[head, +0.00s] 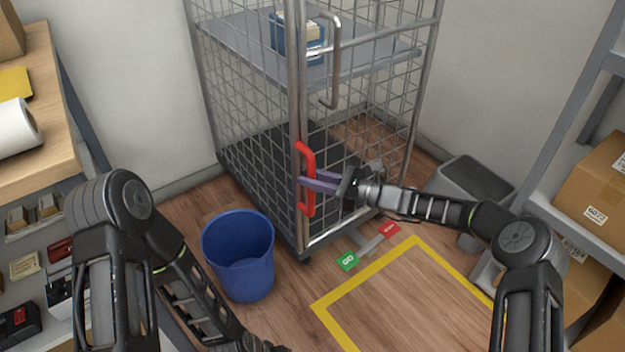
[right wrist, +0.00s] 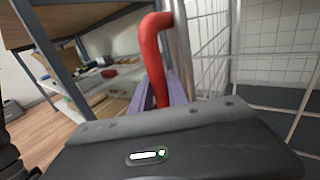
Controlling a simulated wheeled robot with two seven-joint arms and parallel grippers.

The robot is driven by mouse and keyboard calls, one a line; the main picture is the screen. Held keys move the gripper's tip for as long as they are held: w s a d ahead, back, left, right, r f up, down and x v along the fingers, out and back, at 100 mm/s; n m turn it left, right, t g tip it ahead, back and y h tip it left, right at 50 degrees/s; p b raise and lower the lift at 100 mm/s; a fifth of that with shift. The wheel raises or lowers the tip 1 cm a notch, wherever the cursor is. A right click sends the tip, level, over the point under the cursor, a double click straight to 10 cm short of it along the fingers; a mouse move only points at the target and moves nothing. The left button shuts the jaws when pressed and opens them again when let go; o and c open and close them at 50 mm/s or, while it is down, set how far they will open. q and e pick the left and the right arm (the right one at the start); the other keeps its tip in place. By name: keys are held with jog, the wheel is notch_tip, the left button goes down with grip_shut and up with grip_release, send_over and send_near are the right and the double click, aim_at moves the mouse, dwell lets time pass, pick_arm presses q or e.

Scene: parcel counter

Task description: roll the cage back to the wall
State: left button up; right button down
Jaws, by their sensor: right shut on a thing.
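The wire-mesh roll cage (head: 298,105) stands upright in the corner against the pale walls, behind the yellow floor outline. Its red handle (head: 310,158) is on the near upright post. My right gripper (head: 309,185) is shut on the red handle, which also shows between its fingers in the right wrist view (right wrist: 152,55). A green GO pedal (head: 348,261) and a red pedal (head: 390,229) are at the cage's base. My left arm reaches down to the bottom edge, and its fingers are out of view.
A blue bin (head: 239,256) stands close to the cage's left front. A grey bin (head: 468,184) is at its right. A yellow-taped floor area (head: 362,276) lies in front, with no object visible in it. A counter (head: 30,160) is at left and shelving with boxes (head: 598,195) at right.

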jog(key=shift+w+r, duration=0.15)
jog(key=c, duration=1.7)
grip_release()
jog(key=shift+c, duration=0.2)
jog(key=o, duration=0.4)
jog(key=shift+a, duration=0.2)
jog(key=shift+o, duration=0.2)
jog(key=shift+d, duration=0.1)
jog(key=p+v, duration=0.1)
jog(key=v, duration=0.6)
jog(key=shift+d+p, duration=0.25)
jog(key=shift+p, duration=0.15)
jog(key=shift+d, duration=0.1)
